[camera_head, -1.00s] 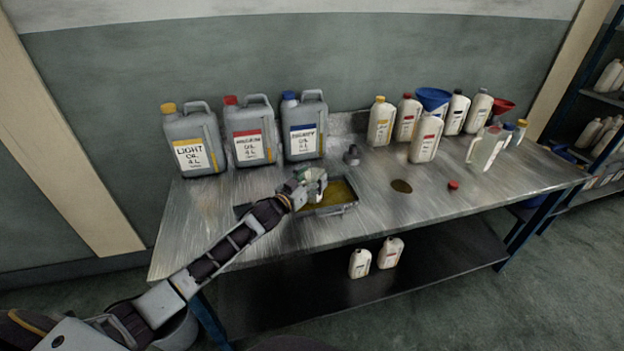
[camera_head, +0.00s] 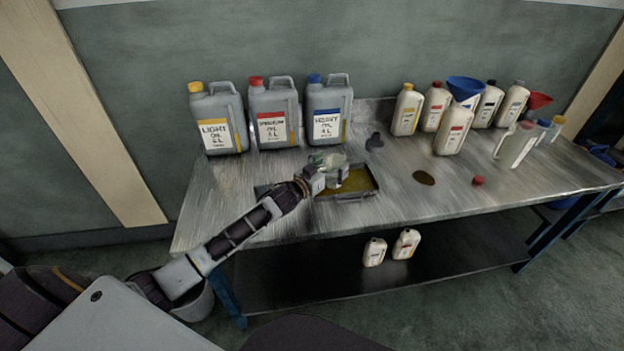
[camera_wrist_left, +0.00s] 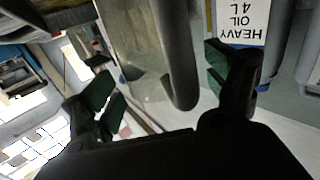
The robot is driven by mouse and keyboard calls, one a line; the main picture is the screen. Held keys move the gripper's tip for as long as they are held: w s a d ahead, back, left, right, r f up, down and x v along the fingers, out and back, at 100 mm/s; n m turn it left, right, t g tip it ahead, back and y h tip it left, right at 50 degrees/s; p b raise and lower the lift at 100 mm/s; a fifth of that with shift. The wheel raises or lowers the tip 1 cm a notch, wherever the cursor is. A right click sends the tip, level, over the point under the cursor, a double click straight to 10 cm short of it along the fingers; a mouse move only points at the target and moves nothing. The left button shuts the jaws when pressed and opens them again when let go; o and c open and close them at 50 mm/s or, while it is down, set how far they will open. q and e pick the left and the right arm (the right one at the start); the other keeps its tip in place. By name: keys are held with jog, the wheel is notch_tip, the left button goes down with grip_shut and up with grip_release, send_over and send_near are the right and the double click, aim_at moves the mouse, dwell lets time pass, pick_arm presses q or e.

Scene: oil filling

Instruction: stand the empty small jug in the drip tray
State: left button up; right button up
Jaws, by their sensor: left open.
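The drip tray (camera_head: 377,183) is a shallow dark tray with yellowish oil in it, near the table's front edge. My left gripper (camera_head: 328,165) is over the tray's left part, with its fingers apart. The small jug (camera_head: 336,158), clear with a grey tint, shows at the gripper and is partly hidden by it. In the left wrist view the jug (camera_wrist_left: 135,45) and its dark curved handle (camera_wrist_left: 180,75) lie between the open green-padded fingers. Its base is hidden, so I cannot tell whether it touches the tray floor. My right gripper is not in view.
The light oil can (camera_head: 217,120), a red-capped can (camera_head: 273,115) and the heavy oil can (camera_head: 329,112) stand behind the tray. Several white bottles, a blue funnel (camera_head: 466,88) and a clear measuring jug (camera_head: 517,146) stand at right. An oil puddle (camera_head: 424,178) and red cap (camera_head: 478,181) lie on the table.

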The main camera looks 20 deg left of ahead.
pick_arm(q)
jog(key=v, duration=1.1)
dwell(0.6)
